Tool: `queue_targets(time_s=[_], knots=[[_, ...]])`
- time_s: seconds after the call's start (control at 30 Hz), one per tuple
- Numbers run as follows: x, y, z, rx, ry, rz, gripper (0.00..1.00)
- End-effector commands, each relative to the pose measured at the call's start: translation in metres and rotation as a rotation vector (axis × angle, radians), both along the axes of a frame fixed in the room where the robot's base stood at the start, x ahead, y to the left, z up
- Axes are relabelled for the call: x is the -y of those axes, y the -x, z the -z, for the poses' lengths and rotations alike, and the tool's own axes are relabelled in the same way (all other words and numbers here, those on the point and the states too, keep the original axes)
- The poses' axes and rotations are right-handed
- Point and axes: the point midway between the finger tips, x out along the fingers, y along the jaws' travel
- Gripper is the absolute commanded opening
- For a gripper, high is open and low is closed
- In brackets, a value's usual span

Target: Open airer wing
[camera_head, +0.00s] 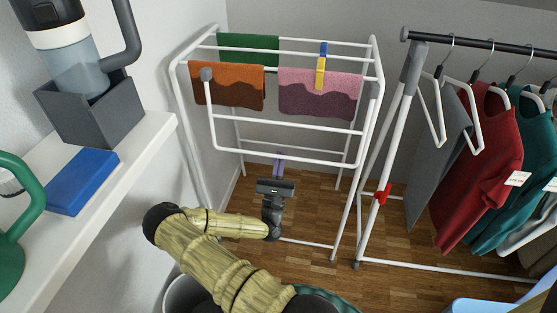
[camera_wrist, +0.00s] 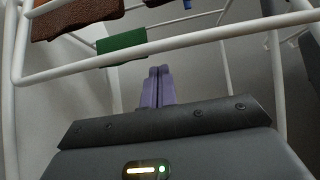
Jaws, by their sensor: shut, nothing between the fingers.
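The white airer (camera_head: 372,60) stands against the back wall. Its front wing (camera_head: 305,160), a white U-shaped tube frame, hangs down on the near side, with a grey knob at its upper left. In the wrist view the wing's bar (camera_wrist: 75,72) crosses just above my fingertips. My gripper (camera_head: 280,157) has purple fingers pressed together, pointing up at the wing's lower bar; they also show in the wrist view (camera_wrist: 160,72). Nothing is between them. Whether the fingertips touch the bar, I cannot tell.
Orange (camera_head: 228,82), pink (camera_head: 335,92) and green (camera_head: 250,43) cloths hang on the airer, with a blue and yellow peg (camera_head: 321,68). A clothes rack (camera_head: 398,105) with garments stands close at right. A white shelf (camera_head: 140,150) is at left. Wooden floor (camera_head: 310,205) lies below.

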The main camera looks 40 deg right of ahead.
Motion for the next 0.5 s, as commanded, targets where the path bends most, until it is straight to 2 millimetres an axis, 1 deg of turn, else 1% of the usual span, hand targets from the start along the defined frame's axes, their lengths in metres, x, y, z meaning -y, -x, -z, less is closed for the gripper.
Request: queue_targets(time_s=[0.1, 0.2, 0.5], knots=[[0.015, -0.009, 0.005, -0.001, 0.001, -0.001, 0.0], [0.002, 0.0, 0.023, -0.006, 0.001, -0.004, 0.0], [-0.024, 0.022, 0.07, -0.003, 0.0, -0.006, 0.0]])
